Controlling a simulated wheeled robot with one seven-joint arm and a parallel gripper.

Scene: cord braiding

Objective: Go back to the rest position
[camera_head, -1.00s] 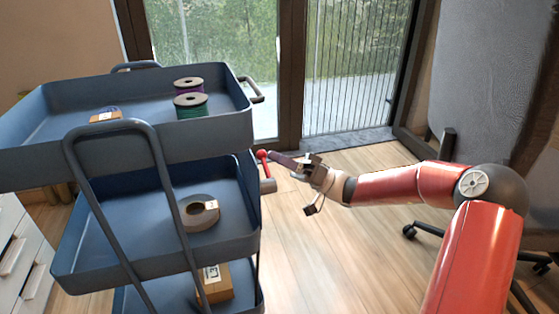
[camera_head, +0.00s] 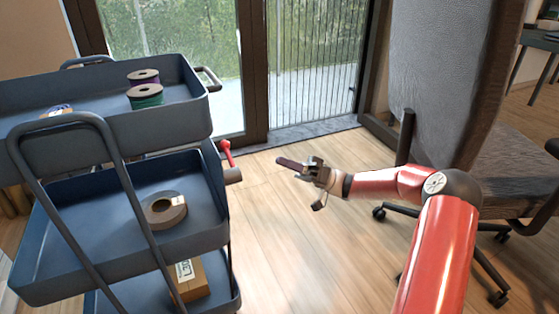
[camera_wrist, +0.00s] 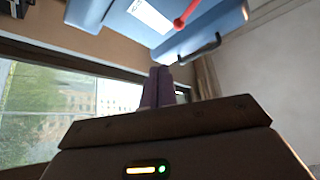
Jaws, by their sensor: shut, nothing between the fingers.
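My gripper (camera_head: 284,163) is in the middle of the head view, over the wood floor and to the right of the blue cart. It points left toward the cart, with clear space between its tip and the cart's side. Its fingers are shut and hold nothing. In the wrist view the dark purple fingers (camera_wrist: 157,86) stand together at the centre, with the blue cart (camera_wrist: 195,30) beyond them at the top. My red arm reaches in from the lower right of the head view.
The three-tier blue cart (camera_head: 165,137) carries green (camera_head: 146,96) and purple spools, a tape roll (camera_head: 165,209) and a box (camera_head: 187,279). A grey office chair (camera_head: 440,90) stands right. Floor between is clear.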

